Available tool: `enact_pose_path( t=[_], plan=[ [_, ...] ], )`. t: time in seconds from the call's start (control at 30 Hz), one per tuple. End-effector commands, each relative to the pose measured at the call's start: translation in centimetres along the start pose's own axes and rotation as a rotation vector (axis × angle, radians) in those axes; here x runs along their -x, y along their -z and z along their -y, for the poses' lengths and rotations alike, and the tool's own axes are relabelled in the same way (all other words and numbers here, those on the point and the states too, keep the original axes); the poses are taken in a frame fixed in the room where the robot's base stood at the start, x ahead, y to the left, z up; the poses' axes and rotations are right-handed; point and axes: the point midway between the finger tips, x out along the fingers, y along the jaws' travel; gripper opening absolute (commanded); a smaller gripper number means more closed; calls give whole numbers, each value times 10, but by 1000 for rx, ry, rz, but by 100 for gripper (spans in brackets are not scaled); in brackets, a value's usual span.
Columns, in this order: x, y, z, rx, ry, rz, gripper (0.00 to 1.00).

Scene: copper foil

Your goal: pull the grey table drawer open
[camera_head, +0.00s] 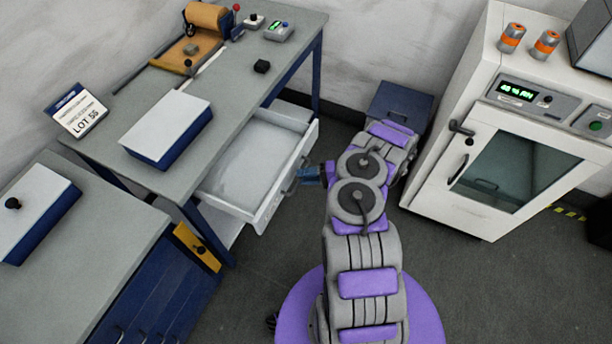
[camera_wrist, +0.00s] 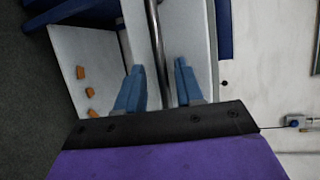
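The grey table drawer (camera_head: 240,178) is pulled partway out from under the grey-topped table (camera_head: 190,135). Its tray looks empty in the head view. A handle (camera_head: 289,184) is on its front panel. My gripper (camera_head: 298,175) is at the drawer front, beside the handle. In the wrist view its two blue fingers (camera_wrist: 158,85) are spread apart. A metal bar (camera_wrist: 156,40), which looks like the handle, runs between them, with visible gaps on both sides. Whether either finger touches the drawer front is unclear.
A white-and-blue box (camera_head: 168,130) and a LOT 55 sign (camera_head: 77,110) are on the table. A white oven cabinet (camera_head: 490,150) stands at right, a dark blue box (camera_head: 400,102) behind my arm. Orange pieces (camera_wrist: 85,82) lie on a white surface. Floor in front is clear.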

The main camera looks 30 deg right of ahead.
Motion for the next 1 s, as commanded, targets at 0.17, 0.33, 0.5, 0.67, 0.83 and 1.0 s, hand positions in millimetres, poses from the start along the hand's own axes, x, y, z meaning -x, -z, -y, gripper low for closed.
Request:
enact_pose_path(
  t=[0.17,0.33,0.5,0.67,0.83,1.0],
  plan=[
    [0,0,1,1,1,0,37],
    [6,0,2,2,2,-1,37],
    [33,0,1,0,0,-4,37],
    [69,1,0,0,-1,-2,37],
    [108,1,-1,1,-3,-4,37],
    [141,1,-1,2,-3,-2,37]
  ],
)
